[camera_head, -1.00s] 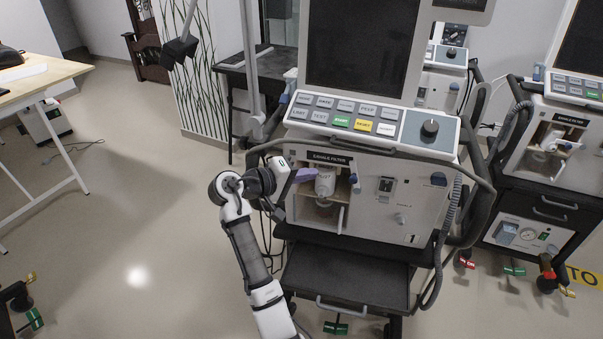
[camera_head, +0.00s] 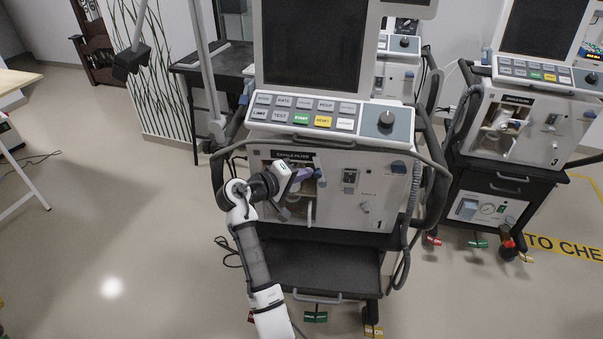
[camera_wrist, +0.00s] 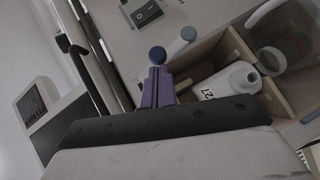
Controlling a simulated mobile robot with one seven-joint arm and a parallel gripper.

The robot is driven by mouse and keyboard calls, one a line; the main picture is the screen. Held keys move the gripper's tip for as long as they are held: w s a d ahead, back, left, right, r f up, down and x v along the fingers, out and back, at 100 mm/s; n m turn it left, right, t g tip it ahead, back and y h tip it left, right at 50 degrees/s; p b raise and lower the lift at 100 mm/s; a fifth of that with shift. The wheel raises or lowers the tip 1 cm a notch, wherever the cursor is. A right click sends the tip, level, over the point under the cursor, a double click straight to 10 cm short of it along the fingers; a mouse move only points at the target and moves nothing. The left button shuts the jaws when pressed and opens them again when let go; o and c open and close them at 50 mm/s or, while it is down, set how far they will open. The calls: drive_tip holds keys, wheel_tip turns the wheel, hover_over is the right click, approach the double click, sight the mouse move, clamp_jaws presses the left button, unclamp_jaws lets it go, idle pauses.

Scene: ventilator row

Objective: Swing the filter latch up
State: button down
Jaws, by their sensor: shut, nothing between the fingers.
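The filter latch shows as a blue knob (camera_head: 318,173) at the right edge of the open filter compartment on the nearest ventilator. In the wrist view a blue knob (camera_wrist: 157,54) sits right at my fingertips. My gripper (camera_head: 303,174) has purple fingers, shut with nothing between them. The fingertips (camera_wrist: 156,72) appear against or just short of the knob; I cannot tell if they touch. The latch's arm is mostly hidden behind my fingers. A white filter bottle (camera_wrist: 232,82) lies in the compartment beside my fingers, partly covered by my gripper.
The compartment wall (camera_wrist: 208,62) borders my fingers in the wrist view. A rocker switch (camera_head: 350,178) and another blue knob (camera_head: 398,167) are to the right on the panel. A black shelf (camera_head: 320,268) juts out below. A second ventilator (camera_head: 520,125) stands at right.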

drive_tip(key=shift+s+d+r+m+y+p, duration=0.1)
drive_tip(key=shift+d+r+m+y+p, duration=0.3)
drive_tip(key=shift+d+r+p, duration=0.3)
drive_tip(key=shift+d+f, duration=0.1)
drive_tip(key=shift+d, duration=0.25)
drive_tip(key=shift+p, duration=0.3)
drive_tip(key=shift+r+p, duration=0.6)
drive_tip(key=shift+r, duration=0.25)
